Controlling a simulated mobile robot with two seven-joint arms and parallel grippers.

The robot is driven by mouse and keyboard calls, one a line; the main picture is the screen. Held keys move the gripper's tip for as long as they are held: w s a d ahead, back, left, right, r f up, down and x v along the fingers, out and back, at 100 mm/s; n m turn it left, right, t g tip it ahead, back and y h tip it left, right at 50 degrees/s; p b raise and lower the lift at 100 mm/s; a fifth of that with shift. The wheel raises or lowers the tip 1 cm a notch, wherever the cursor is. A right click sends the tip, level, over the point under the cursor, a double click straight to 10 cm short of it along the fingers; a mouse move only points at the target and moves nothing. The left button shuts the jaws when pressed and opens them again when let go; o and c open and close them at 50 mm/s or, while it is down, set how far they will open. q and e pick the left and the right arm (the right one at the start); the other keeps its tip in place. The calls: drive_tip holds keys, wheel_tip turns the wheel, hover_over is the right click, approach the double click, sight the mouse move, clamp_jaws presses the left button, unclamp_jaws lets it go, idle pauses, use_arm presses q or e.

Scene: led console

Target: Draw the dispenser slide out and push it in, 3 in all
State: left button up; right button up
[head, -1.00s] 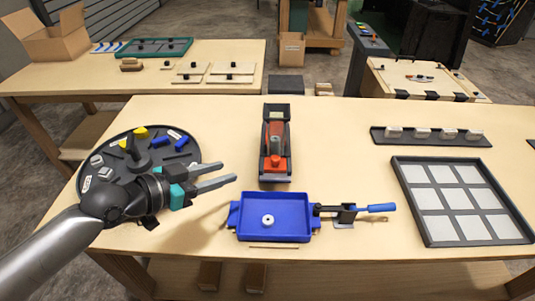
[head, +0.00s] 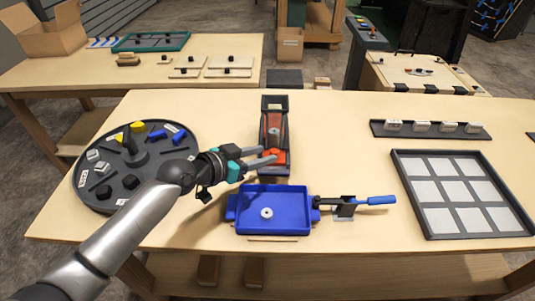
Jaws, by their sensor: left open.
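The dispenser (head: 264,104) stands at the middle of the table, a dark upright chute with a red-orange body. Its orange slide part (head: 280,157) is at the front, and a small pale piece (head: 273,131) shows in the chute above it. My left gripper (head: 269,154) is open, with its fingertips over or beside the orange part; I cannot tell whether they touch it. The fingers partly hide the slide's front. A blue tray (head: 290,225) lies in front of the dispenser, with one white ring-shaped piece (head: 267,213) in it. My right gripper is not in view.
A round dark tray (head: 94,200) with several small parts stands at the left, under my left arm. A blue-handled lever (head: 375,201) is right of the blue tray. A framed grid panel (head: 424,229) and a dark rack (head: 377,133) lie at the right.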

use_arm(q)
drive_tip(key=shift+x, duration=1.3)
clamp_jaws()
idle(0.5)
